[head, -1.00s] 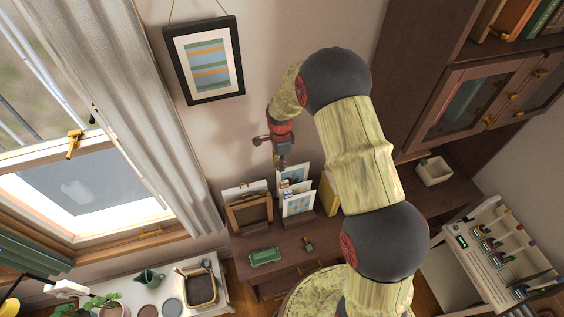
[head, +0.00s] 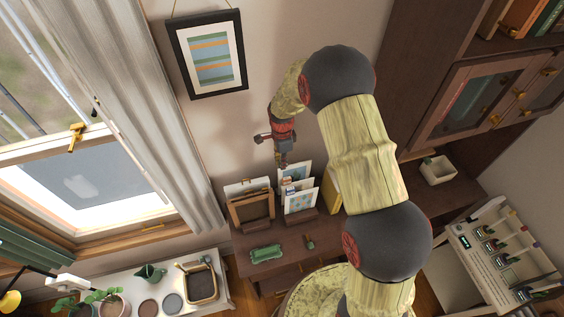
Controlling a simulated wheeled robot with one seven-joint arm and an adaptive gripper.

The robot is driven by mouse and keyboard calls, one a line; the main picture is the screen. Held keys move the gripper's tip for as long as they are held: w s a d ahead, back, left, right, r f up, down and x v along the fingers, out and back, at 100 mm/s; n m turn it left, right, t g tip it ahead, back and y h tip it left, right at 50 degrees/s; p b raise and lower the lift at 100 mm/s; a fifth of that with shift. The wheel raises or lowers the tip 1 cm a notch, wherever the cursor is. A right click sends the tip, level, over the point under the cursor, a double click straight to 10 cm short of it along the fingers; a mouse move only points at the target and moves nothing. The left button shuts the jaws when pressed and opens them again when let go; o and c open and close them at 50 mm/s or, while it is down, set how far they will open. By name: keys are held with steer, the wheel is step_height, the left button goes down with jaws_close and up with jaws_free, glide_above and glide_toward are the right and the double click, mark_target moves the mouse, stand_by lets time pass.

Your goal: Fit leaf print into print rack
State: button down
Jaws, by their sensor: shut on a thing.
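My gripper (head: 282,160) points down over the desk by the wall, shut on the top left edge of a pale print, which I take to be the leaf print (head: 294,172). Its picture is too small to make out. The print is upright, at or just behind another upright pale print with coloured patches (head: 302,196). The print rack (head: 300,218) looks like the dark wooden stand under these prints. I cannot tell whether the held print's lower edge is in a slot, as the front print hides it.
A brown wooden frame (head: 250,208) stands left of the rack and a yellow upright item (head: 331,192) right of it. A green tray (head: 266,253) and a small green-and-brown item (head: 310,243) lie in front on the desk (head: 285,262). A framed picture (head: 208,55) hangs above.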

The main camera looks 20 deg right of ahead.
steer(key=shift+f+b, duration=1.95)
steer(key=shift+f, duration=0.8)
stand_by(0.8)
steer(key=c, duration=1.8)
jaws_free()
steer(key=shift+o, duration=0.2)
steer(key=shift+r, duration=0.1)
steer(key=shift+r+p, duration=1.45)
steer(key=shift+r, duration=1.5)
